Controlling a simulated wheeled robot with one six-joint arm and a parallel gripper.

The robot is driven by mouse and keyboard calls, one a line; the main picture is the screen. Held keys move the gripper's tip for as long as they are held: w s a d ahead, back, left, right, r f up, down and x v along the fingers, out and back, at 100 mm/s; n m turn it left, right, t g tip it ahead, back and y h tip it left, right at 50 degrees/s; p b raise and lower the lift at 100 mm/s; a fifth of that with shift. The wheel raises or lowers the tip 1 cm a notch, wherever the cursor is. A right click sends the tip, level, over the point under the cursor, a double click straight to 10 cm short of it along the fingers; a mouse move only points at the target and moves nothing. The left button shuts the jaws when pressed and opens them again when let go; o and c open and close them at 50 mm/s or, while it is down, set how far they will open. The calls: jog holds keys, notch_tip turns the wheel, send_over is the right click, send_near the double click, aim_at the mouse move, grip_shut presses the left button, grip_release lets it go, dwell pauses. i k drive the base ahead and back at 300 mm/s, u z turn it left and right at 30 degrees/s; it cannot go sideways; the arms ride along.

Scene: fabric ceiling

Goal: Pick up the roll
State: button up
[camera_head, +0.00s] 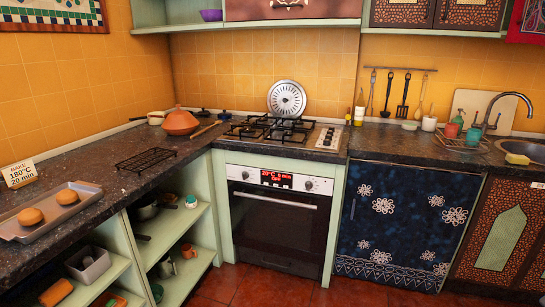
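Two round brown rolls sit on a grey metal baking tray (88,201) on the dark counter at the far left. The nearer roll (30,216) lies toward the tray's left end. The other roll (67,196) lies a little to the right and farther back. The rolls are apart from each other. My gripper does not show in this view.
A sign reading 180°C, 20 min (19,173) stands behind the tray. A black wire rack (146,160) lies to its right. A tagine (180,122) stands near the stove (270,131), above the oven (276,222). Open shelves (190,223) lie below. Red floor is clear.

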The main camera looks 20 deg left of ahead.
aim_at(66, 196)
jog(key=u, duration=0.4)
jog(key=i, duration=1.6)
jog(key=u, duration=1.65)
jog(key=i, duration=1.15)
jog(key=u, duration=0.9)
jog(key=i, duration=0.45)
jog(key=u, duration=0.15)
